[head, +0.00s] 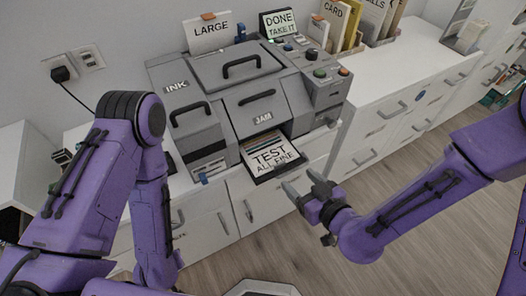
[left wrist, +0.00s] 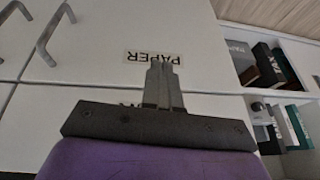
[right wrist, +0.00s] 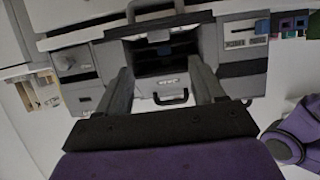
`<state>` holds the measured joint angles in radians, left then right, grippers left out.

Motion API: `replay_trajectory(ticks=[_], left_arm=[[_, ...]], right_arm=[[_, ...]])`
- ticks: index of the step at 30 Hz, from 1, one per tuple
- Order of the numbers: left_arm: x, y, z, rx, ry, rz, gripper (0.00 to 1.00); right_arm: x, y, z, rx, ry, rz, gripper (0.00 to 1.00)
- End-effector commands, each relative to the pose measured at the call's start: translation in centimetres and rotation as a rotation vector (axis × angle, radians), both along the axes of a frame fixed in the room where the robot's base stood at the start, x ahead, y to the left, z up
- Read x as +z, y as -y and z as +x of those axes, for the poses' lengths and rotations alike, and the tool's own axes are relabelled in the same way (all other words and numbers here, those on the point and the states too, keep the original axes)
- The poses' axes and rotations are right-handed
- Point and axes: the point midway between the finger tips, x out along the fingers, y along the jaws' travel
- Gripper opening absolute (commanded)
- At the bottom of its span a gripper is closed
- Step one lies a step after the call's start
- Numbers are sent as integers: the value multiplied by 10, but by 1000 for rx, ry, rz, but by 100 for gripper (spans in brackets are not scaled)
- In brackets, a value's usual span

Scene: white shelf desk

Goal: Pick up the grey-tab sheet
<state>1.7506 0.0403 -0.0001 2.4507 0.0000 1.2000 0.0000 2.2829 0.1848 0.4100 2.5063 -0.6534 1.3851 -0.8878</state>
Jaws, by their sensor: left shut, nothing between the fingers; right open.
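A white sheet (head: 272,157) reading "TEST ALL FINE" lies in the printer's dark output tray (head: 285,173). I cannot make out a grey tab on it. The grey printer (head: 222,118) stands on the white desk. My right gripper (head: 301,182) is open and empty, just in front of and to the right of the tray, apart from the sheet. In the right wrist view its spread fingers (right wrist: 165,88) point toward the printer front and a dark opening (right wrist: 162,52). My left gripper (left wrist: 160,72) is shut and empty before a white cabinet front labelled "PAPER" (left wrist: 154,58).
A "LARGE" sheet (head: 209,36) with an orange-brown tab stands behind the printer, beside a "DONE TAKE IT" sign (head: 279,23). Upright folders (head: 350,25) stand at the back right. The white counter right of the printer is mostly clear. Drawer handles (head: 385,112) jut from its front.

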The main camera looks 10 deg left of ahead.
Motion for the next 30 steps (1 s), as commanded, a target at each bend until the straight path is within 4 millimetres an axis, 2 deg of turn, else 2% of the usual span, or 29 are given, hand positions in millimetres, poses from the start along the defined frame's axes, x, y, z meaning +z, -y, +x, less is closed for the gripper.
replay_trajectory(ticks=[1,4,6,11,18,26,27,29,30], left_arm=[[-24,0,0,0,0,0,0],[-42,0,0,0,0,0,0],[-31,0,0,0,0,0,0],[-29,0,0,0,0,0,0],[-26,0,0,0,0,0,0],[-26,0,0,0,0,0,0],[-26,0,0,0,0,0,0],[-26,0,0,0,0,0,0],[-26,0,0,0,0,0,0]], right_arm=[[-13,-2,5,-2,4,3,68],[-15,-8,11,-1,1,4,68],[-12,-15,20,0,-6,2,68],[-18,-24,32,-3,-9,2,68],[-35,-46,63,-3,-9,2,68],[-38,-49,68,-3,-10,2,68],[-38,-49,68,-3,-10,2,62],[-38,-49,68,-3,-10,2,42],[-38,-49,68,-3,-10,2,29]])
